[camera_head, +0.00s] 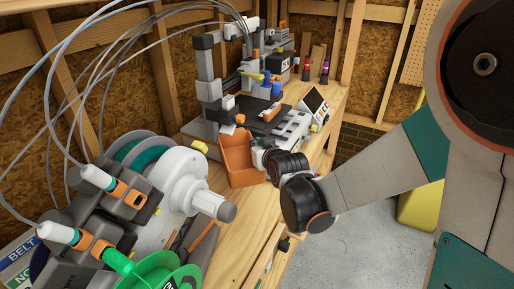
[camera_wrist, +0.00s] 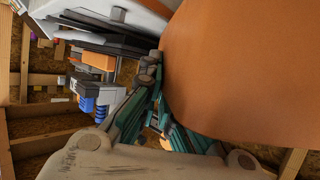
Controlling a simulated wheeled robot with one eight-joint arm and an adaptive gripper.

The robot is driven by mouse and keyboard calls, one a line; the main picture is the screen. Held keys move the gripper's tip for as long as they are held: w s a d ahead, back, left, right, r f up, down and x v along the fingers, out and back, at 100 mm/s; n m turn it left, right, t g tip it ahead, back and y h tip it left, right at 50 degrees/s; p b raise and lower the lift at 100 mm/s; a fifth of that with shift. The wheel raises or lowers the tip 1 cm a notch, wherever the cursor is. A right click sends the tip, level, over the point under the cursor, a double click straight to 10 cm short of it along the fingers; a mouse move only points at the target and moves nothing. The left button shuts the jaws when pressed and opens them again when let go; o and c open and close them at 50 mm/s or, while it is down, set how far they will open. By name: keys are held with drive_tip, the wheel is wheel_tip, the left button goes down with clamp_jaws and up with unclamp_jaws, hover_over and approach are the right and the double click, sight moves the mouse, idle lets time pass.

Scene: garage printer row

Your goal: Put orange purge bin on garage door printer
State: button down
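The orange purge bin (camera_head: 237,163) is an open-topped box in front of the printer with the dark bed (camera_head: 256,118) on the wooden bench. My gripper (camera_head: 261,156) is at the bin's right side. In the wrist view, the bin (camera_wrist: 245,65) fills the upper right, and my gripper's teal fingers (camera_wrist: 157,98) meet at its edge. One finger is partly hidden by the bin, and the fingers appear closed on its wall. I cannot tell whether the bin's base touches the bench. A further machine (camera_head: 278,63) stands behind; no label shows which is the garage door printer.
Filament spools (camera_head: 185,178) and grey feeder units crowd the near left. White tubes arch overhead. A small screen (camera_head: 313,103) stands at the printer's right. Bottles (camera_head: 325,71) stand at the back of the bench. Open floor (camera_head: 350,240) lies right of the bench edge.

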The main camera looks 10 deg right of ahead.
drive_tip(key=c, duration=1.8)
unclamp_jaws()
drive_tip(key=shift+f, duration=0.1)
drive_tip(key=shift+s+r, duration=0.1)
drive_tip(key=shift+r, duration=0.15)
drive_tip(key=s+d+r+g+h+p, duration=0.1)
drive_tip(key=s+d, duration=0.3)
drive_tip(key=s, duration=0.6)
drive_tip(key=s+d+r+m+g+h+p, duration=0.1)
drive_tip(key=s+d+r+g, duration=0.2)
drive_tip(key=s, duration=0.7)
drive_tip(key=s+d+r+m+g+p, duration=0.1)
drive_tip(key=s+d, duration=0.4)
drive_tip(key=s, duration=0.5)
drive_tip(key=shift+s+d+r+g+h+p, duration=0.4)
drive_tip(key=shift+r+g+p, duration=0.25)
drive_tip(key=shift+r, duration=0.3)
